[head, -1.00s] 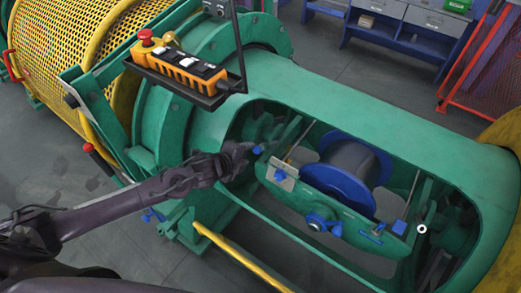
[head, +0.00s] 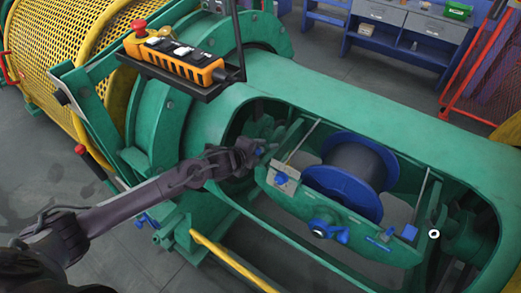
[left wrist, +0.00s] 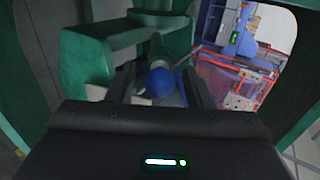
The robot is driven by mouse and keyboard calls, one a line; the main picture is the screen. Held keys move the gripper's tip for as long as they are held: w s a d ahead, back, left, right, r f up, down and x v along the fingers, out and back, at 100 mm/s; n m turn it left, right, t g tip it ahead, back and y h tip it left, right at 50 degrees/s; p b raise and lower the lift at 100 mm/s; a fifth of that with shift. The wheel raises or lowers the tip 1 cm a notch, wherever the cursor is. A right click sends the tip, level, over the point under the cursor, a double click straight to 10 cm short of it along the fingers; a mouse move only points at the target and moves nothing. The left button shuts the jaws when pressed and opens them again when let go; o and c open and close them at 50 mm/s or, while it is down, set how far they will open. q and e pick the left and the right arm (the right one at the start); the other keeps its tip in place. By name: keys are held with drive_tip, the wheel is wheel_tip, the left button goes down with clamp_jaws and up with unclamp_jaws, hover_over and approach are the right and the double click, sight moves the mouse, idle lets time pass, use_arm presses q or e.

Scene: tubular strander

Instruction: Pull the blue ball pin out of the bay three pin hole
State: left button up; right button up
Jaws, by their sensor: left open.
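My left gripper (head: 256,153) is at the left end of the green reel cradle (head: 345,218), inside the opening of the green tube. In the left wrist view its two fingers (left wrist: 160,88) stand apart, one on each side of the blue ball (left wrist: 159,83) of the pin. A pale grey-green shaft (left wrist: 157,48) shows just beyond the ball. I see no clear contact between fingers and ball. The hole is not clearly visible. In the head view the gripper largely hides the pin. My right gripper is not in view.
A blue reel (head: 345,180) sits in the cradle, with a blue handle (head: 328,230) on the cradle's front. The tube's green rim surrounds the gripper closely. An orange control box (head: 176,60) stands above left. A yellow rail (head: 228,262) runs low in front.

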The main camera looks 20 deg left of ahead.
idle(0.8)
use_arm(q)
clamp_jaws()
drive_tip(key=p+v, duration=0.5)
drive_tip(key=v, duration=0.1)
idle(1.2)
drive_tip(key=shift+r, duration=0.15)
drive_tip(key=p+v, duration=0.2)
drive_tip(key=v, duration=0.1)
drive_tip(key=shift+p, duration=0.35)
idle(0.4)
drive_tip(key=shift+d, duration=0.1)
